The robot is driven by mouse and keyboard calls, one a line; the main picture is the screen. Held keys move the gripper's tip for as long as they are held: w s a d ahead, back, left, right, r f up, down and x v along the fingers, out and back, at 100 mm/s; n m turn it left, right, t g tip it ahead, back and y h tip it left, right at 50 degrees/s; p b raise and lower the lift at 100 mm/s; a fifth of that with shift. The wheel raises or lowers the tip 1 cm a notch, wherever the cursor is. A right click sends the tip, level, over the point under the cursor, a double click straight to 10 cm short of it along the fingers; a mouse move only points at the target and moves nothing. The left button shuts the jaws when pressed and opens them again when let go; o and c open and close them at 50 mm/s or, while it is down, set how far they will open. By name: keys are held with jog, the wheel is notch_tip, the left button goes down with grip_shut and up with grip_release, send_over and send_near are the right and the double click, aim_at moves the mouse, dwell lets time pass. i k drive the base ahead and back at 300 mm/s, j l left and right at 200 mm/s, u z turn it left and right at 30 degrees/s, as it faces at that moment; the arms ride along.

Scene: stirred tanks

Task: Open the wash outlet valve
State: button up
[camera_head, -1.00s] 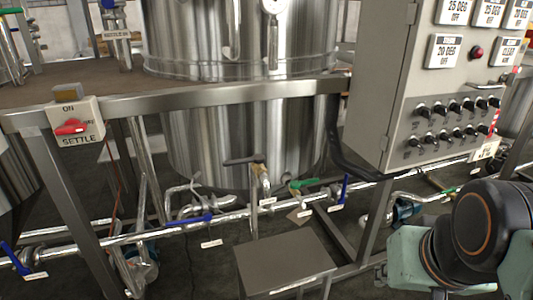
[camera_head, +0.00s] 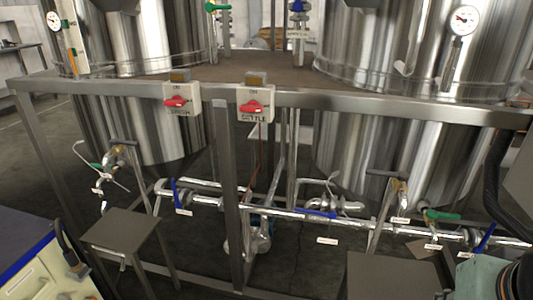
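The left tank (camera_head: 141,130) stands behind a switch box marked WASH (camera_head: 182,107). Near its foot, a valve with a blue lever (camera_head: 175,190) sits on the low pipework, its lever steeply angled across the pipe. A green-handled valve (camera_head: 97,166) and a dark-handled tap (camera_head: 122,143) are at that tank's lower left. Another blue lever (camera_head: 315,213) lies along the pipe at centre. The white tags (camera_head: 184,212) are too small to read, so I cannot tell which valve is the wash outlet. My gripper is not in view; part of my arm shows at bottom right.
A steel frame rail (camera_head: 330,99) crosses in front of the tanks and pipes. A grey step (camera_head: 125,229) stands at left, another (camera_head: 385,277) at bottom right. A SETTLE switch box (camera_head: 255,104) hangs on the rail. A cream cabinet (camera_head: 45,262) fills the lower left.

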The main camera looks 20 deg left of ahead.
aim_at(178, 204)
jog(key=i+j+u, duration=0.1)
jog(key=j+u, duration=0.2)
jog(key=u, duration=0.15)
jog(key=i+j+u, duration=0.15)
jog(key=j+u, duration=0.15)
jog(key=u, duration=0.15)
jog(key=i+j+u, duration=0.45)
jog(key=i+j, duration=0.35)
jog(key=i, duration=0.15)
jog(key=i+j, duration=0.2)
jog(key=i, duration=0.15)
jog(key=k+j, duration=0.2)
jog(key=k, duration=0.2)
jog(key=k+j, duration=0.2)
jog(key=k, duration=0.2)
jog(key=k+j, duration=0.25)
jog(key=k, duration=0.15)
jog(key=z, duration=1.25)
jog(key=k, duration=0.05)
